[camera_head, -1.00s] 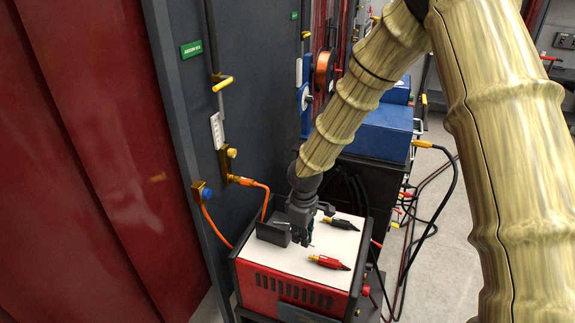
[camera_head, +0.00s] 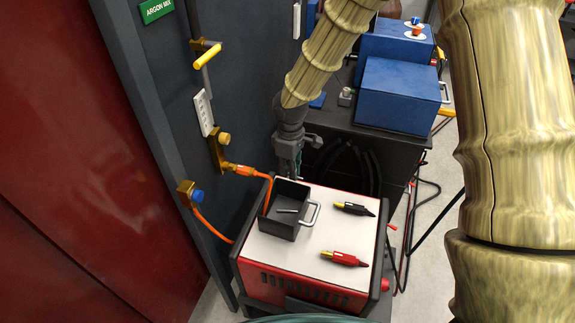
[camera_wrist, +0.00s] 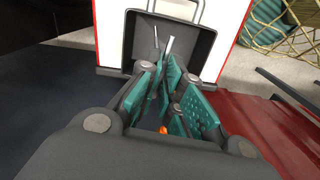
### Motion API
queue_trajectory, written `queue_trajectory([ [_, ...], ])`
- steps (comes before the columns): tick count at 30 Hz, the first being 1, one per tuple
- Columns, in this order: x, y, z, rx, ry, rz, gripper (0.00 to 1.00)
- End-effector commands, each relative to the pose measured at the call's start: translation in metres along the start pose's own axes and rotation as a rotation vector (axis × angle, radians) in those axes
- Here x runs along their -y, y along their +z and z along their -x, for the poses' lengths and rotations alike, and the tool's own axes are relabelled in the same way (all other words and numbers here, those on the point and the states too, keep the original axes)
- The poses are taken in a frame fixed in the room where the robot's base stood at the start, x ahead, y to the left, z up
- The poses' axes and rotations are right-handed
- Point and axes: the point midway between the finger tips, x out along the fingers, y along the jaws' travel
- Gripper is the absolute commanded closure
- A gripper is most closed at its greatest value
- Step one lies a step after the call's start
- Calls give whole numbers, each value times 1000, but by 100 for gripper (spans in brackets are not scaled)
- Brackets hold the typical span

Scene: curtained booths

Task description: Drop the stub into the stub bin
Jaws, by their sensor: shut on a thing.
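The stub bin, a dark open-topped box (camera_head: 283,228) with a pale handle, sits on the white top of the red machine. It also shows in the wrist view (camera_wrist: 185,48). My gripper (camera_head: 291,176) points down beside the bin's far edge in the head view. In the wrist view my green-padded fingers (camera_wrist: 168,82) are nearly together, with a thin grey stub (camera_wrist: 168,46) between them, its end pointing toward the bin. Another thin light rod (camera_head: 287,211) shows inside the bin. The fingers hide most of the held stub.
A black-and-yellow clamp (camera_head: 354,209) and a red-and-yellow clamp (camera_head: 344,258) lie on the machine's top (camera_head: 315,240). A grey wall panel with valves and an orange hose (camera_head: 245,170) stands close on the left. A blue box (camera_head: 398,95) stands behind.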

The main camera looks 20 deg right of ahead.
Motion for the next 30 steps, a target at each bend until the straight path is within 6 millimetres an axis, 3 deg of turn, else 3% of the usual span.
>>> queue_trajectory([
  [13, 0, -3, -47, 0, -1, 3, 100],
  [26, 0, -3, -53, 0, -1, 4, 100],
  [27, 0, -3, -53, 0, -1, 4, 89],
  [30, 0, -3, -53, 0, -1, 4, 70],
])
